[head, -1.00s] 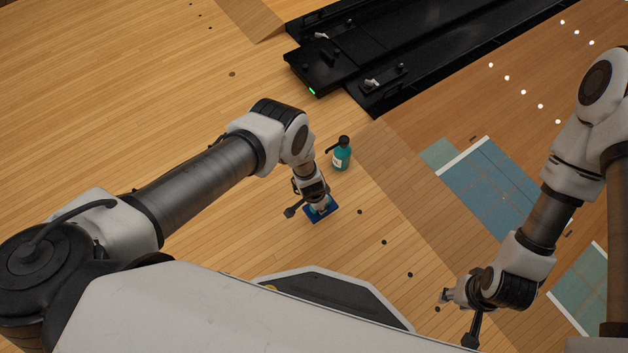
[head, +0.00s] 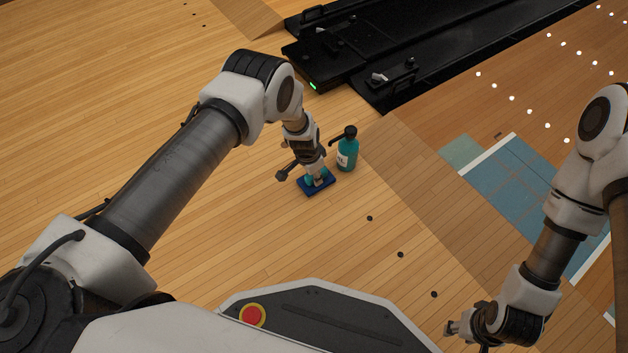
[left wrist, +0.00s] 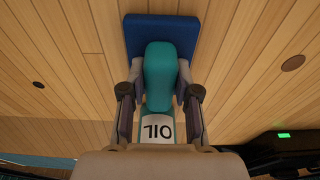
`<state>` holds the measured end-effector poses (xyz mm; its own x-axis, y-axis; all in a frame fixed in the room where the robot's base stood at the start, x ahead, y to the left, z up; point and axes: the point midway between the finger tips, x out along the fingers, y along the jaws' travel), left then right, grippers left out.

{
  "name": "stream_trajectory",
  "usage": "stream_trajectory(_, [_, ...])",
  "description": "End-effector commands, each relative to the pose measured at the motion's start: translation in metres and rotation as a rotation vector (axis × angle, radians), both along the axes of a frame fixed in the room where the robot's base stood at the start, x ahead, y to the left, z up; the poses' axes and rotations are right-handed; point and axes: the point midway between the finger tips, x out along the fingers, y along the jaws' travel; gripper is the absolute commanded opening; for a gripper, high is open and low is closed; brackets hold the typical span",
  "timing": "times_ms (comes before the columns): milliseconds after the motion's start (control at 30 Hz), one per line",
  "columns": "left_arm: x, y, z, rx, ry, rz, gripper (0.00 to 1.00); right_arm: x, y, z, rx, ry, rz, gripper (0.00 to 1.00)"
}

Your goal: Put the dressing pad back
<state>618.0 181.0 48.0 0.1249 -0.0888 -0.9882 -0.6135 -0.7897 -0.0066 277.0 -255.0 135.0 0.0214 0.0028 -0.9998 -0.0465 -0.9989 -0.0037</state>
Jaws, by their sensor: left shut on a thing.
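The dressing pad (head: 322,187) is a flat blue slab with a teal grip on it; it shows in the left wrist view too (left wrist: 150,27). My left gripper (head: 316,174) is shut on the teal grip, with a finger on each side of it in the left wrist view (left wrist: 160,90). The slab is beneath the fingertips; I cannot tell how high it is above the wooden floor. My right gripper (head: 455,328) is at the lower right, away from the pad; its finger opening cannot be made out.
A teal oil bottle (head: 347,152) with a black pump top stands just right of my left gripper. Its white label (left wrist: 157,132) shows between the fingers in the left wrist view. A black machine (head: 340,65) with a green light lies behind. The wooden floor (head: 250,220) is clear at the front.

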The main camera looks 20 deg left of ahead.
Motion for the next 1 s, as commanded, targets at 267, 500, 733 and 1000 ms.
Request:
stream_trajectory(267, [0.001,0.0,-0.002,0.0,-0.002,0.0,0.0,0.001,0.0,-0.001,0.0,-0.002,0.001,0.4])
stream_trajectory(500, [0.001,0.0,-0.002,0.0,-0.002,-0.001,0.55,0.001,0.0,-0.001,0.0,-0.003,0.002,0.4])
stream_trajectory(733, [0.001,0.0,0.003,0.0,-0.002,-0.001,0.55,0.0,0.0,0.003,0.0,-0.001,0.001,0.4])
stream_trajectory(1000, [-0.005,0.004,0.065,0.0,-0.002,0.0,0.55,-0.006,0.001,0.046,0.003,0.017,-0.005,0.4])
